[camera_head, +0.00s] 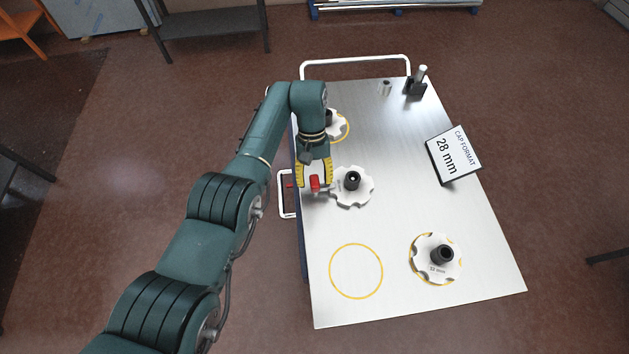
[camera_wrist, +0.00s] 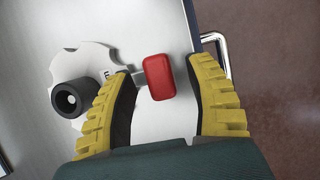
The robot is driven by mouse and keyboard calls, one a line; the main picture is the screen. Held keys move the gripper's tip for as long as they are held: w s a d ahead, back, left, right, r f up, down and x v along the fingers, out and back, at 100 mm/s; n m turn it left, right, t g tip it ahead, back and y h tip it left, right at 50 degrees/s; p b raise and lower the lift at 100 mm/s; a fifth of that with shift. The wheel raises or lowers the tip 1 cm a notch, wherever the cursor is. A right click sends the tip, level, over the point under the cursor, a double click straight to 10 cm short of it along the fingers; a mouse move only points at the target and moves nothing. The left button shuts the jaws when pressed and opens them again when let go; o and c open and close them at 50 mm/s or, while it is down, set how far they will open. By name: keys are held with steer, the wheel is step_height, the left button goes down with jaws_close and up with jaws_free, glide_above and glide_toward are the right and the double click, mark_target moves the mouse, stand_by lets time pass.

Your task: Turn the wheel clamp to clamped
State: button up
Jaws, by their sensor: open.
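The wheel clamp shows as a red handle (camera_head: 315,184) on a short metal lever at the left edge of the cart top, beside a white notched wheel (camera_head: 365,189) with a black hub. In the wrist view the red handle (camera_wrist: 159,77) lies between my fingers, and the lever runs left toward the white wheel (camera_wrist: 62,62). My gripper (camera_head: 314,172) is open, with its yellow-backed fingers on either side of the handle. The wrist view of my gripper (camera_wrist: 164,70) shows gaps between both fingers and the handle. The left finger covers part of the wheel.
Another notched wheel (camera_head: 424,267) sits at front right, and one (camera_head: 339,128) is partly behind my arm. A yellow ring (camera_head: 332,284) marks bare cart top. A "28 mm" sign (camera_head: 462,166) stands right; a black fixture (camera_head: 415,89) stands at the back near a rail (camera_head: 350,60).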

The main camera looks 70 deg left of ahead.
steer(key=v, duration=0.6)
steer(key=shift+a+r, duration=0.15)
